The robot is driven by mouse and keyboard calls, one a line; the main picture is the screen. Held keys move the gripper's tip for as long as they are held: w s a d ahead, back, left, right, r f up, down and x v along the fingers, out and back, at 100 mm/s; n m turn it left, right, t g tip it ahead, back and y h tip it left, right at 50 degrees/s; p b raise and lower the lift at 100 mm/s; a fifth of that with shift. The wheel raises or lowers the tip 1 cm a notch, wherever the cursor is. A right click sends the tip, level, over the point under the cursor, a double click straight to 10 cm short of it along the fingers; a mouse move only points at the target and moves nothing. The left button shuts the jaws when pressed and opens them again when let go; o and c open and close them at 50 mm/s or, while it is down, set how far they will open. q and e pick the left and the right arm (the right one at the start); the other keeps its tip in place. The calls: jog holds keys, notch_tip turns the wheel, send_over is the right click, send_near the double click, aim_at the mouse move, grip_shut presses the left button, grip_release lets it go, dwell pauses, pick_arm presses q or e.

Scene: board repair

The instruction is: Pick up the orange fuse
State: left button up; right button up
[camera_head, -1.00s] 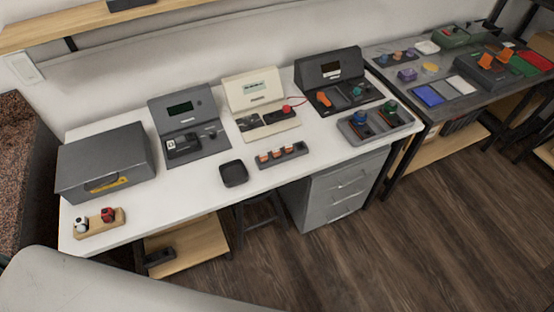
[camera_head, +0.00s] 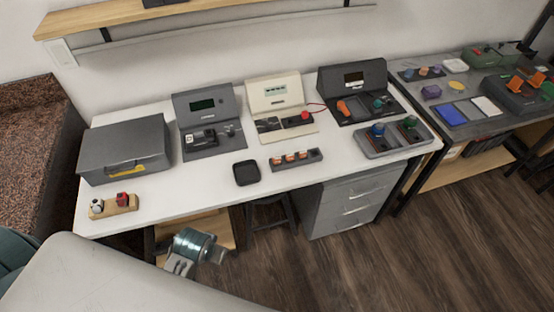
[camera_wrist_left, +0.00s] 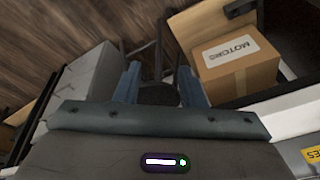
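Several small orange-copper parts, which look like fuses, stand in a dark grey rack (camera_head: 295,160) near the front middle of the white table. A larger orange piece (camera_head: 343,107) sits on the black device at the table's back right; I cannot tell which is the orange fuse. My left gripper (camera_wrist_left: 158,78) is open in the left wrist view, its two fingers apart with nothing between them. A teal and grey part of my arm shows low in the head view, below the table's front edge. My right gripper is not in view.
A black tray (camera_head: 246,173) lies left of the rack. A grey case (camera_head: 125,148) and a wooden block with a red part (camera_head: 123,199) are at the left. Drawers (camera_head: 350,200) stand under the table. The left wrist view shows a cardboard MOTORS box (camera_wrist_left: 236,68).

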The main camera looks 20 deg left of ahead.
pick_arm(q)
jog(key=w+d+r+n, duration=0.1)
jog(key=w+r, duration=0.2)
jog(key=w, duration=0.5)
jog(key=w+d+r+n+g, duration=0.1)
jog(key=w+r, duration=0.3)
jog(key=w, duration=0.5)
jog(key=w+d+r+n, duration=0.3)
jog(key=w, duration=0.5)
jog(key=shift+w+r+g+h, duration=0.15)
jog(key=shift+w+g+h, duration=0.15)
jog(key=shift+g+h, duration=0.1)
jog(key=w+d+r+n+g, duration=0.15)
jog(key=w+d+r, duration=0.25)
jog(key=w+r, duration=0.4)
jog(key=p, duration=0.2)
send_over(277, 157)
jog(key=shift+t, duration=0.25)
jog(key=f, duration=0.6)
jog(key=shift+w+a+f, duration=0.2)
jog(key=shift+f, duration=0.5)
jog(key=f, duration=0.1)
jog(key=f+p, duration=0.1)
jog(key=f, duration=0.1)
jog(key=shift+s+d+f, duration=0.15)
jog(key=shift+s+f, duration=0.15)
jog(key=shift+f, duration=0.55)
jog(key=c, duration=0.8)
